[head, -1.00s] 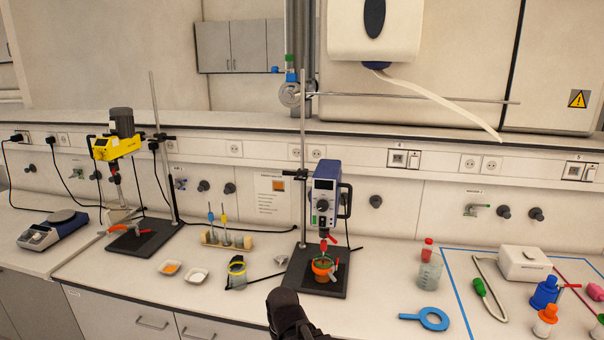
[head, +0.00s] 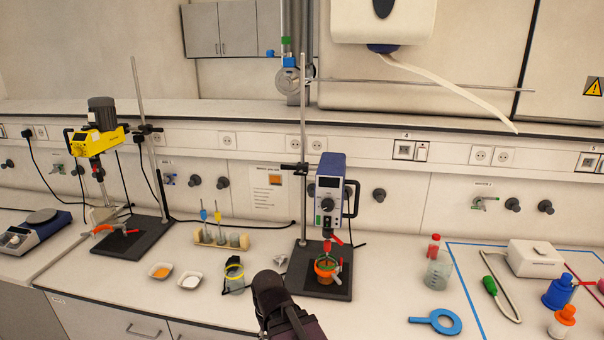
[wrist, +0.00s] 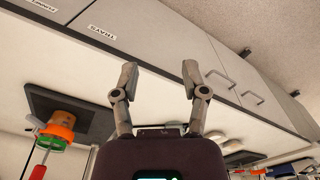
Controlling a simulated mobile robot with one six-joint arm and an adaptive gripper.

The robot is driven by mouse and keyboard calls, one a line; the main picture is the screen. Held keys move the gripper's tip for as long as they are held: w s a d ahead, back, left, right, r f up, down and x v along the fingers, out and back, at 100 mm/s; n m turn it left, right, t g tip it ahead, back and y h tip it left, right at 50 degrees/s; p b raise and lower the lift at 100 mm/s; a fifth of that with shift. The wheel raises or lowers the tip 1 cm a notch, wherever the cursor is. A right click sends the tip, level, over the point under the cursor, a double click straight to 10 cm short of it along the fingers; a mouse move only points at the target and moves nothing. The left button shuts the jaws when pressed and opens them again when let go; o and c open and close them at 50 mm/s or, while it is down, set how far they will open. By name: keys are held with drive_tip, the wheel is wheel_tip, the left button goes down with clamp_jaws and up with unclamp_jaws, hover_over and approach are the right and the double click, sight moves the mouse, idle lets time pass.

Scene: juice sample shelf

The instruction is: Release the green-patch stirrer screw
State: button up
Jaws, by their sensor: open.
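The blue stirrer (head: 329,185) hangs on an upright rod over a black base plate (head: 310,284). A small green patch (head: 328,220) shows low on its front. A red lever-like part (head: 338,240) sits just below the motor; I cannot tell whether it is the screw. Under it stands an orange-ringed beaker (head: 326,268), also seen in the wrist view (wrist: 59,131). My gripper (wrist: 159,72) is open and empty, fingers spread, in front of the bench drawers and apart from the stirrer. In the head view my dark arm end hides its fingers.
A yellow stirrer (head: 98,140) stands at left.

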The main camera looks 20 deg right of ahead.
drive_tip(key=o, duration=0.3)
drive_tip(key=shift+a, duration=0.1)
drive_tip(key=o, duration=0.3)
drive_tip(key=shift+w+a, duration=0.1)
drive_tip(key=shift+w, duration=0.05)
drive_tip(key=w+a+r+m+t+y+p, duration=0.1)
drive_tip(key=w+r+m+t+y, duration=0.1)
drive_tip(key=w+r+m+t, duration=0.45)
drive_tip(key=w+a+r+m+t+y+p, duration=0.1)
drive_tip(key=w+r+m+t, duration=0.15)
drive_tip(key=w, duration=0.65)
drive_tip(key=w+r+m+t+y+p, duration=0.1)
drive_tip(key=w+r+m+t+y, duration=0.15)
drive_tip(key=w+r+m, duration=0.4)
drive_tip(key=w+d+r+m+t+h+p, duration=0.2)
drive_tip(key=w+d+r+m+t+h, duration=0.35)
drive_tip(key=w+d+r+m, duration=0.35)
drive_tip(key=d+m+g+h+p, duration=0.1)
drive_tip(key=d+m+g+h, duration=0.1)
drive_tip(key=d+m+h, duration=0.8)
drive_tip(key=s+d+m, duration=0.1)
drive_tip(key=d+m, duration=0.1)
drive_tip(key=m, duration=0.6)
drive_tip(key=shift+d+r, duration=0.2)
